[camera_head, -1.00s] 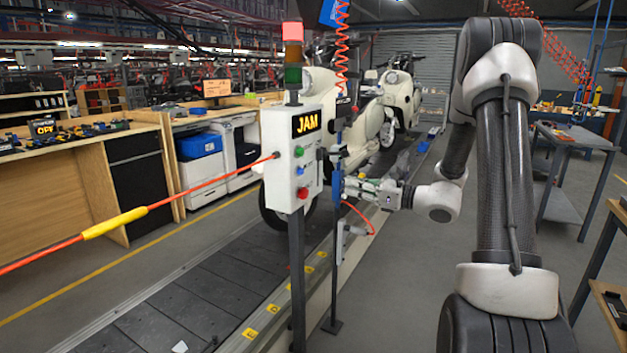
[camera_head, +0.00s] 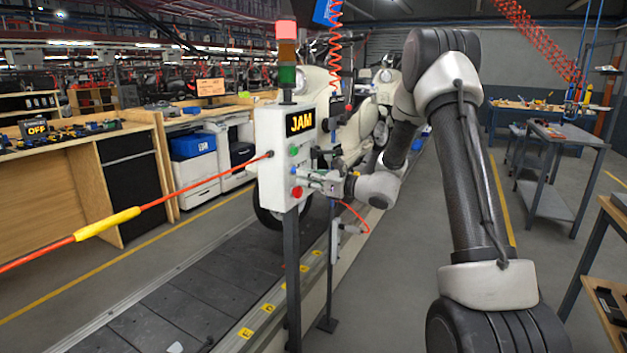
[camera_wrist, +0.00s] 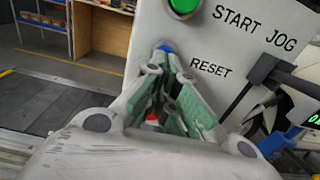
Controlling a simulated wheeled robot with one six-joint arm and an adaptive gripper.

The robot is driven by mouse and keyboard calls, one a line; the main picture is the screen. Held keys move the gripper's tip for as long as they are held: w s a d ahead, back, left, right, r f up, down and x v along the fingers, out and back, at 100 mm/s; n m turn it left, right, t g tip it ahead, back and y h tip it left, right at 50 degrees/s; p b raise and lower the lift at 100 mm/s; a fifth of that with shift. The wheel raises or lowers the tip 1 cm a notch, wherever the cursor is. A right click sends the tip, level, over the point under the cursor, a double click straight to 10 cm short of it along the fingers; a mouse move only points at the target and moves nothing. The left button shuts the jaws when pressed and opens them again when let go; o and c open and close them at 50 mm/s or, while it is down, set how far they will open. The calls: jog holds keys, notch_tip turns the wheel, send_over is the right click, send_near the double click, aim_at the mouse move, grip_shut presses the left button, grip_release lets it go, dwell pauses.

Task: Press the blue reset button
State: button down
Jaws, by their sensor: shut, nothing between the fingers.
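The white control box (camera_head: 268,150) stands on a post, with a lit "JAM" display (camera_head: 300,122). On its face are a green button, the blue reset button (camera_head: 293,170) and a red button (camera_head: 297,191), from top to bottom. My gripper (camera_head: 299,173) is shut and empty, its tips at the blue button. In the wrist view the blue button (camera_wrist: 166,47) shows just beyond the closed fingertips (camera_wrist: 164,56), left of the word "RESET". I cannot tell whether the tips touch it or whether it is pushed in.
The green button (camera_wrist: 183,5) sits above my fingers in the wrist view. A dark lever-like part (camera_wrist: 262,75) stands out at the right of the box. An orange rod with a yellow sleeve (camera_head: 107,223) reaches the box's left side. A conveyor (camera_head: 200,285) runs behind the post.

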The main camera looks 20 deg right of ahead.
jog(key=shift+a, duration=0.1)
jog(key=shift+x, duration=0.8)
jog(key=shift+w+r, duration=0.1)
jog(key=shift+r, duration=0.05)
jog(key=shift+s+d, duration=0.25)
jog(key=shift+d, duration=0.1)
jog(key=v, duration=1.2)
jog(key=shift+w, duration=0.1)
